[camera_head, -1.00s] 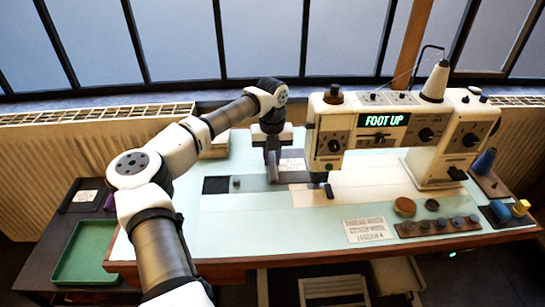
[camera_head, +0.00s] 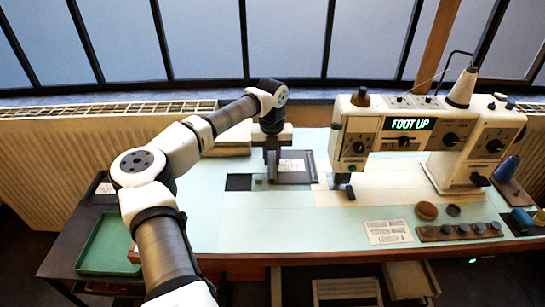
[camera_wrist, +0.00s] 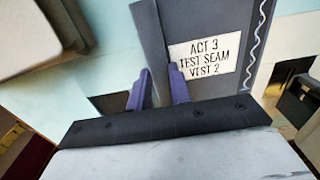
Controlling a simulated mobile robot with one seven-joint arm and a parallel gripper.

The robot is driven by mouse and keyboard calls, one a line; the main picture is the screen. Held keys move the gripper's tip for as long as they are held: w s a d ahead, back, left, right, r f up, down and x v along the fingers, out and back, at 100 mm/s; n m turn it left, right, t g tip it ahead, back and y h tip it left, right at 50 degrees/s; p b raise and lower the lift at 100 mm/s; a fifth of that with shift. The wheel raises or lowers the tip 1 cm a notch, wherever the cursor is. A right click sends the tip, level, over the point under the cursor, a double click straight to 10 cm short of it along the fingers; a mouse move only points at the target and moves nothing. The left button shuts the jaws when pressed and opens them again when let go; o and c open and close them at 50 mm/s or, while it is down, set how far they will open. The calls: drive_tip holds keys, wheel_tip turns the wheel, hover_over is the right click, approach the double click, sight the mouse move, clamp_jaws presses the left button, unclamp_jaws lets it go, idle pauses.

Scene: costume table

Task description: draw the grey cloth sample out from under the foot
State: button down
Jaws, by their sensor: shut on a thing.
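The grey cloth sample (camera_head: 296,179) lies on the pale table bed, with a white label that reads "ACT 3 TEST SEAM VEST 2" in the wrist view. There the cloth (camera_wrist: 215,25) carries a white wavy stitch along its right side. My gripper (camera_head: 271,176) points down at the cloth's left part. Its purple fingers (camera_wrist: 162,88) are shut on the cloth near its left edge. The machine's small black foot (camera_head: 350,191) is to the right of the cloth, with a gap between them in the head view. The display (camera_head: 409,124) reads "FOOT UP".
The white sewing machine (camera_head: 455,165) stands right of my gripper. A dark square (camera_head: 238,182) lies just left of the cloth. Pale stacked material (camera_head: 232,148) is behind my gripper. A green tray (camera_head: 106,243) is at the lower left. The front left of the table is clear.

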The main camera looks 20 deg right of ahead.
drive_tip(key=c, duration=1.2)
unclamp_jaws()
wheel_tip(320, 180, up, 14)
drive_tip(key=shift+f+b, duration=0.1)
drive_tip(key=shift+b, duration=0.6)
